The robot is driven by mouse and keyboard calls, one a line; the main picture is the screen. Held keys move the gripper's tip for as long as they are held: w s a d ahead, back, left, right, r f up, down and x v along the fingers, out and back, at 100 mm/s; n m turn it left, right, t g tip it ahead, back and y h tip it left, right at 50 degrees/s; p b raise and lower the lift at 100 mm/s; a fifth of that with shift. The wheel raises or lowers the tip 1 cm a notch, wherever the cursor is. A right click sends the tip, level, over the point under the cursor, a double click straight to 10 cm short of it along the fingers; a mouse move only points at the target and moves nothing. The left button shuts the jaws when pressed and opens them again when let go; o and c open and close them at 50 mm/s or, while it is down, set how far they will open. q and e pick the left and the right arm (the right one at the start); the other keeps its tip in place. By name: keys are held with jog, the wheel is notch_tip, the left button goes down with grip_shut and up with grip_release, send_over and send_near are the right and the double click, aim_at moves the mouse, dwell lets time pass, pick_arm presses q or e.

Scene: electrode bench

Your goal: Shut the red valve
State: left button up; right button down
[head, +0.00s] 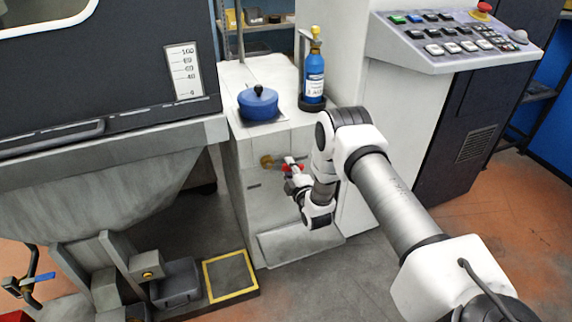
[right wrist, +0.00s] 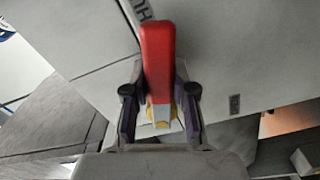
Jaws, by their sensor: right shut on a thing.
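The red valve handle (head: 291,166) is on the front of the light grey cabinet, beside a brass fitting (head: 267,161). My right gripper (head: 292,174) is at the handle and partly covers it. In the right wrist view the red handle (right wrist: 158,60) is a long rounded lever, with a yellow part (right wrist: 151,114) near its lower end. The two dark fingers of my right gripper (right wrist: 160,100) are on either side of the lever and shut on it. The valve's body is mostly hidden. My left gripper is in neither view.
A blue pot (head: 258,104) and a blue bottle (head: 314,78) stand on top of the cabinet (head: 248,76). A control panel (head: 455,40) is at the right. A blue-handled valve (head: 38,278) is at the lower left, near a yellow-edged platform (head: 230,275).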

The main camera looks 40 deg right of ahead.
jog(key=shift+d+r+n+p, duration=0.15)
jog(key=shift+r+n+p, duration=0.7)
jog(key=shift+n+p, duration=0.45)
jog(key=shift+n, duration=0.3)
jog(key=c, duration=0.9)
grip_release()
jog(key=v, duration=1.2)
jog(key=shift+s, duration=0.1)
